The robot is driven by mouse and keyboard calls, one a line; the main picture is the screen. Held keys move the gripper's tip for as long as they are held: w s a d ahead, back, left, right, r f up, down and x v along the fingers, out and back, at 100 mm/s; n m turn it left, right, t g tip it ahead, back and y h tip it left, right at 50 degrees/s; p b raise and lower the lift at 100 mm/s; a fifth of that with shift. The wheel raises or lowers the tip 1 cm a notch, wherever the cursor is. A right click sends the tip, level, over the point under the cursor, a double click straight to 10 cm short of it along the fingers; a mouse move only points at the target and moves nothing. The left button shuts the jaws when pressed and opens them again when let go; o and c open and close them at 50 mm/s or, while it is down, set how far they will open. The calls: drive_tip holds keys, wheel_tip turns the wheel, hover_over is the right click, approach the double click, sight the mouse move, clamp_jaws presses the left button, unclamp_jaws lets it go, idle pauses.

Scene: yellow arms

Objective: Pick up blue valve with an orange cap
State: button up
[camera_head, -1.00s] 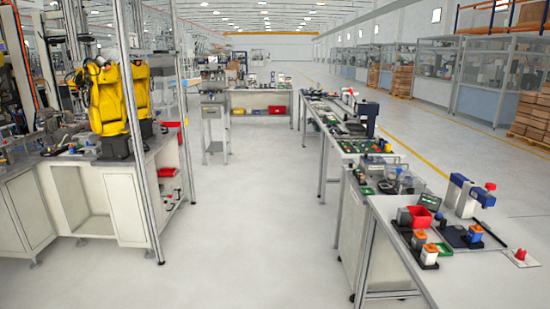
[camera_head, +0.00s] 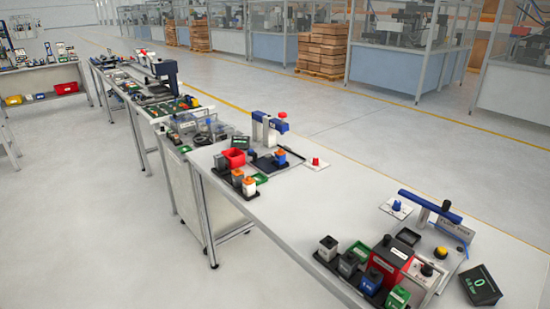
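A small blue block with an orange top (camera_head: 281,157), which looks like the blue valve with an orange cap, stands on a dark pad at the middle station of the long white table. It stands below a white and blue stand. It is small in the picture, so its details are hard to tell. A grey block with an orange top (camera_head: 237,177) and a white one with an orange top (camera_head: 249,186) stand in a row to its left and nearer. A blue block with a dark top (camera_head: 371,281) stands at the nearer station. My gripper is not in view.
The long white table (camera_head: 300,208) has bare surface between the two stations. A red bin (camera_head: 234,157) and a red knob on a white plate (camera_head: 316,163) flank the middle station. A blue-armed stand (camera_head: 430,205) rises at the nearer one. The floor at left is clear.

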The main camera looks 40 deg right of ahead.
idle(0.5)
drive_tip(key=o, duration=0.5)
